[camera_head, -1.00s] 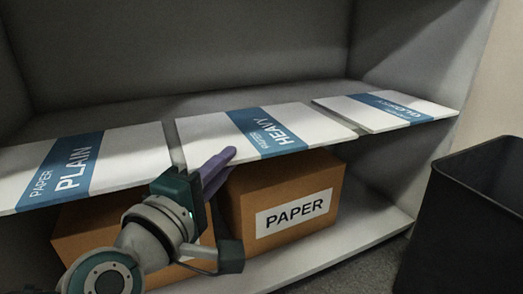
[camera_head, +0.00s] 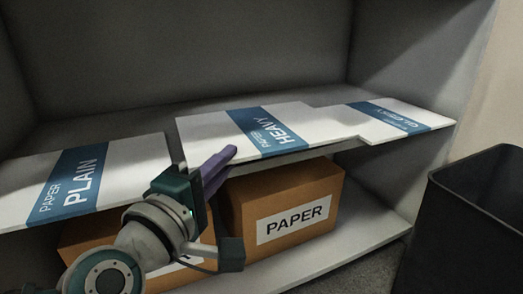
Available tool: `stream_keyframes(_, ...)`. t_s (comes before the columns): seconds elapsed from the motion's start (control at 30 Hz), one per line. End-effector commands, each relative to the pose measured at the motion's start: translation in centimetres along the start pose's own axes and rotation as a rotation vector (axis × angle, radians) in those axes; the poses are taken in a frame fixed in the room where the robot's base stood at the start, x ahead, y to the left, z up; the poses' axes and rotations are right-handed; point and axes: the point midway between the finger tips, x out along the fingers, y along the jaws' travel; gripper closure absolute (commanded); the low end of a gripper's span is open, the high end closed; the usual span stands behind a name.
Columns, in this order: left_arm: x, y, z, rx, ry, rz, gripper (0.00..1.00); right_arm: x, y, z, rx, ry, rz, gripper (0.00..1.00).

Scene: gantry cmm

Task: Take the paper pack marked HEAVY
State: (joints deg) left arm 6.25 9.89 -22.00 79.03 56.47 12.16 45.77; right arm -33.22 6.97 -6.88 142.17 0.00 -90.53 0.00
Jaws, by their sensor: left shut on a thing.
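The white paper pack marked HEAVY (camera_head: 214,129), with a blue band, is in the middle of the upper shelf. The white pack marked PLAIN (camera_head: 127,166) lies to its left, with a narrow gap between. A third blue-banded pack (camera_head: 362,117), whose label seems to read GLOSSY, is at the right, and the HEAVY pack's right end covers part of it. My left gripper (camera_head: 219,165), with purple fingers, is shut on the front edge of the HEAVY pack near its left corner. The exact contact is small in view. My right gripper is not in view.
Cardboard boxes marked PAPER (camera_head: 283,207) stand on the lower shelf (camera_head: 368,223) under the packs; my arm covers part of the left one. A dark bin (camera_head: 467,227) stands on the floor at the right. The space above the packs is clear.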

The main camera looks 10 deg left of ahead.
Motion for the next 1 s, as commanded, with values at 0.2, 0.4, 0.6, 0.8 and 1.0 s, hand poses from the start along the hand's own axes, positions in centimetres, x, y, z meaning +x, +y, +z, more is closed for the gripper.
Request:
stream_keyframes(0.2, -0.8, 0.5, 0.0, 0.001, 0.001, 0.001, 1.00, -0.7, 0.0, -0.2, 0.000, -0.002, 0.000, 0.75)
stream_keyframes(0.4, -3.9, 1.8, 0.0, 0.001, 0.001, 0.000, 1.00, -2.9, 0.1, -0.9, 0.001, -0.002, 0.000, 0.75)
stream_keyframes(0.6, -6.9, 2.8, 0.0, 0.001, 0.000, 0.001, 1.00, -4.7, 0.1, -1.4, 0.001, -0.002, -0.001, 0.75)
stream_keyframes(0.8, -10.0, 3.9, 0.0, 0.001, 0.000, 0.000, 1.00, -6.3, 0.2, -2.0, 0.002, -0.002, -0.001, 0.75)
stream_keyframes(1.0, -12.9, 4.9, 0.0, 0.001, 0.000, 0.001, 1.00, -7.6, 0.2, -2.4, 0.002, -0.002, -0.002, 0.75)
